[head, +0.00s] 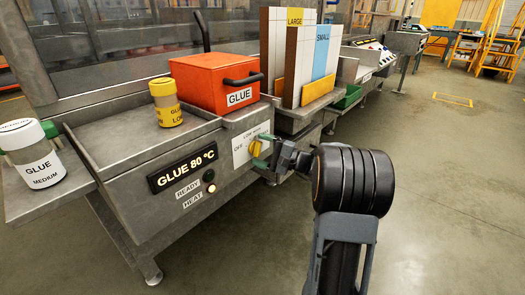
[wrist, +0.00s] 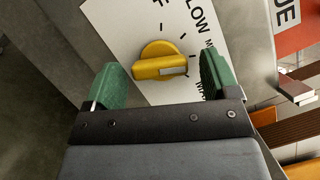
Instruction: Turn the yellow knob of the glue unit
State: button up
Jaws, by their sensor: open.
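The yellow knob (wrist: 158,62) sits on a white dial plate (wrist: 120,22) marked OFF and LOW, with more marks partly hidden. In the wrist view my gripper (wrist: 160,80) is open, with one green finger on each side of the knob and a visible gap to each. In the head view the knob (head: 255,148) shows on the front of the glue unit (head: 150,220), with the green fingers of my gripper (head: 263,150) close to it. The unit carries a GLUE 80 °C display (head: 183,167). I cannot tell whether the fingertips reach past the knob's face.
An orange GLUE box (head: 205,80) with a dark handle and a yellow-topped glue jar (head: 167,102) stand on the unit. A white glue jar (head: 30,155) stands at the left. Upright LARGE and SMALL boards (head: 300,55) stand behind the knob. The floor at the right is open.

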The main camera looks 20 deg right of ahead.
jog(key=p+v, duration=0.2)
jog(key=v, duration=1.1)
jog(key=shift+s+d, duration=0.3)
jog(key=shift+p, duration=0.3)
jog(key=s+a+r+n+g+h+p, duration=0.2)
jog(key=s+a+r+n+g+p, duration=0.1)
jog(key=a+r+g+p, duration=0.45)
jog(key=s+a+r+n+g+h+p, duration=0.25)
jog(key=a+r+g+p, duration=0.2)
jog(key=a+p, duration=0.5)
jog(key=s+a+r+n+t+h+p, duration=0.1)
jog(key=s+a+r+n+h+p, duration=0.1)
jog(key=r+p, duration=0.4)
jog(key=s+a+r+n+h+p, duration=0.2)
jog(key=s+r+n+h+p, duration=0.3)
jog(key=r+h+p, duration=0.2)
jog(key=shift+s+a+r+t, duration=0.2)
jog(key=shift+r+t, duration=0.2)
jog(key=shift+r, duration=0.05)
